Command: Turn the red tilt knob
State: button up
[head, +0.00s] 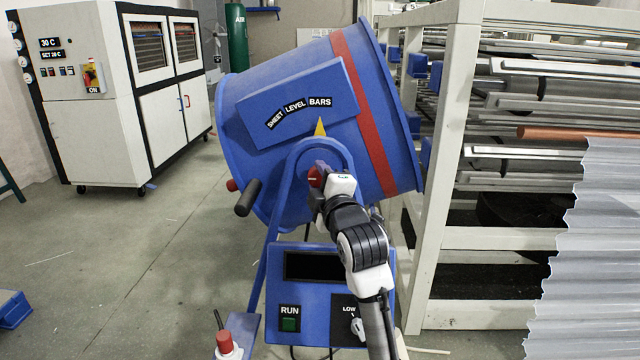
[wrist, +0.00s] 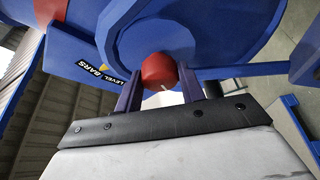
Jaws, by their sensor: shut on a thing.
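The red tilt knob (head: 315,177) sits at the pivot of a tilted blue drum (head: 290,120) with a red band. In the wrist view the red knob (wrist: 160,71) is between the two fingers of my gripper (wrist: 162,90), which is shut on it. In the head view my gripper (head: 322,171) reaches the knob from the lower right and partly hides it. A yellow pointer (head: 320,128) above the pivot is near the word BARS on the curved label SHEET, LEVEL, BARS (head: 298,111).
A dark handle (head: 247,198) sticks out left of the pivot. Below is a blue control panel (head: 290,265) with a green RUN button (head: 289,324). A rack (head: 440,200) of metal stock and a corrugated sheet (head: 595,250) stand on the right. Floor at left is mostly clear.

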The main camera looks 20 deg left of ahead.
dwell(0.4)
jog(key=o, duration=1)
jog(key=b+v, duration=0.3)
jog(key=v, duration=1)
jog(key=shift+s+d, duration=0.25)
jog(key=shift+s, duration=0.05)
